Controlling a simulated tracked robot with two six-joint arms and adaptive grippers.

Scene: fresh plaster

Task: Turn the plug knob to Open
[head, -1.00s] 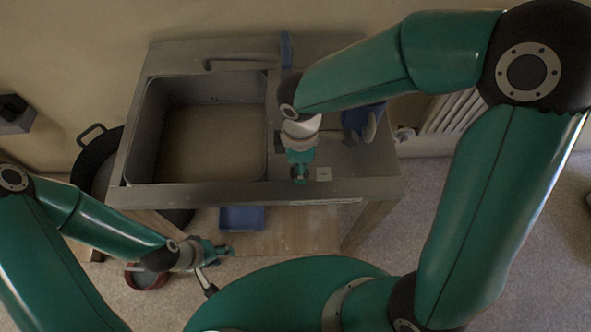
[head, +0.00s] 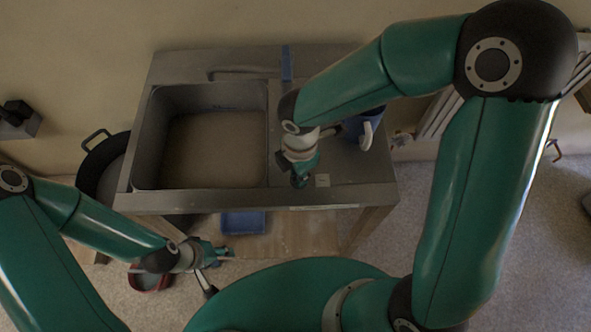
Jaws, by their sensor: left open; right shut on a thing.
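A metal sink unit (head: 345,197) holds a basin (head: 142,140) with a murky brown bottom or water. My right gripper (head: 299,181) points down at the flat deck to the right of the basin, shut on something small. The plug knob is hidden under this gripper, so its angle cannot be read. A small pale label (head: 323,180) lies on the deck just right of the gripper. My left gripper (head: 226,254) is open and empty, low in front of the sink unit.
A blue mug (head: 354,126) stands on the deck behind my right forearm. A blue bin (head: 243,222) sits on the wooden shelf below. A black pan (head: 92,170) is left of the sink, and a red round container (head: 150,282) is on the floor.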

